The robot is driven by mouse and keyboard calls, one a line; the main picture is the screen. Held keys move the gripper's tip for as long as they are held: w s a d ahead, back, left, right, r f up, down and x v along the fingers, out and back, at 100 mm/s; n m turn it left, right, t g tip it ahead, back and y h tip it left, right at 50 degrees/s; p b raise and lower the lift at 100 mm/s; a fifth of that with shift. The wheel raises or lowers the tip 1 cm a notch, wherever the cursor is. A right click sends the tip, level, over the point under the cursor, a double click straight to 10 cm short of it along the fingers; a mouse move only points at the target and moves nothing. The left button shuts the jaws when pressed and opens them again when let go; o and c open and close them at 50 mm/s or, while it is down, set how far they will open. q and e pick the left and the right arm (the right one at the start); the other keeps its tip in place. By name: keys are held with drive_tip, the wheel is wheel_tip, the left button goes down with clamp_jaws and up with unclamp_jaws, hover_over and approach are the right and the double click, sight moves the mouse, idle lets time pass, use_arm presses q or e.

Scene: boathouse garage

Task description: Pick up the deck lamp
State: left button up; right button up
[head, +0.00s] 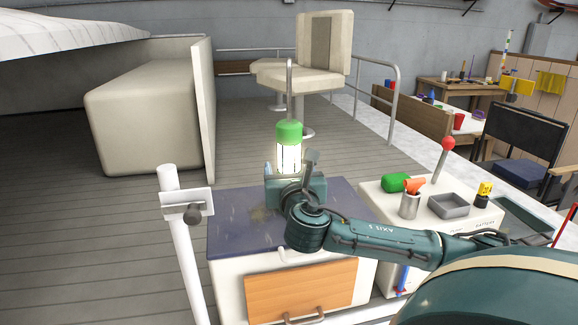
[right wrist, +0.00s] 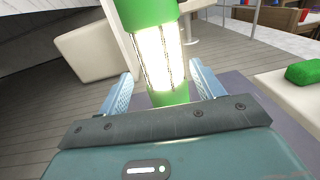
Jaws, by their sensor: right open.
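The deck lamp (head: 289,154) has a green cap and a glowing white body with thin bars, and it stands upright over the dark blue counter top (head: 236,222). My right gripper (head: 290,166) is at the lamp and hides its lower part in the head view. In the right wrist view the lamp (right wrist: 160,55) shows its green base between the two open fingers of the right gripper (right wrist: 162,88). A gap shows on both sides of the lamp. My left gripper is not in view.
Right of the counter, a white box top holds a green bundle (head: 396,182), a metal cup (head: 410,205) with an orange item, a grey tray (head: 448,205) and a red-knobbed lever (head: 447,145). A white post (head: 180,235) stands left. A beige seat (head: 318,60) is behind.

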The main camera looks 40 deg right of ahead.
drive_tip(key=x, duration=0.4)
drive_tip(key=shift+d+p, duration=0.25)
drive_tip(key=shift+p, duration=0.1)
drive_tip(key=shift+c, duration=0.4)
drive_tip(key=shift+r, duration=0.1)
drive_tip(key=c, duration=1.1)
